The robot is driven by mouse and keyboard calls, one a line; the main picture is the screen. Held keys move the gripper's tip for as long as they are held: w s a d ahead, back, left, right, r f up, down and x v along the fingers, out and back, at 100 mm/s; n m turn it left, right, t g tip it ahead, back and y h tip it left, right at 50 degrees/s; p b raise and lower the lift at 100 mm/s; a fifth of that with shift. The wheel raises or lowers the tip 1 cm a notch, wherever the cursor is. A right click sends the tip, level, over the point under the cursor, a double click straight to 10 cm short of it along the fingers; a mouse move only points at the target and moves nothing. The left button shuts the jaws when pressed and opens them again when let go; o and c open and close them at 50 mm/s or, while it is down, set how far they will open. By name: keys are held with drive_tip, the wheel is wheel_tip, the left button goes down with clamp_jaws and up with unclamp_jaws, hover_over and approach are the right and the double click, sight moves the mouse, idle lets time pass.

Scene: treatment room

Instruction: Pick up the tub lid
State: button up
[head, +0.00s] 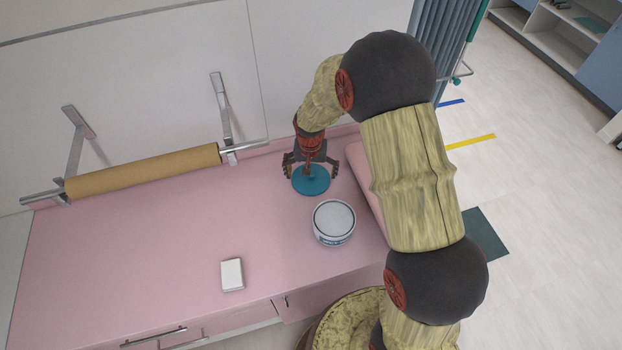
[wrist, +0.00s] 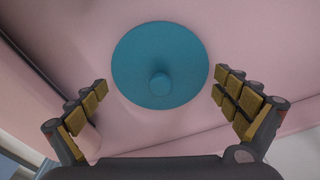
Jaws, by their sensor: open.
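The tub lid (head: 312,182) is a round teal disc with a small knob in its middle. It lies on the pink top near the back wall, knob up. In the wrist view the lid (wrist: 138,62) sits between and beyond my open fingers, with its knob (wrist: 159,83) facing the camera. My gripper (head: 308,172) is open and empty over the lid, fingers pointing down. In the wrist view my gripper (wrist: 160,100) has one finger on each side. The white tub (head: 333,222) stands in front of the lid, to its right.
A small white box (head: 232,274) lies near the front edge of the pink top (head: 130,255). A brown paper roll (head: 145,170) on metal brackets runs along the back wall. A pink padded piece (head: 367,185) lies right of the lid. The left part of the top is clear.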

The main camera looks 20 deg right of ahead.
drive_tip(key=shift+c, duration=1.3)
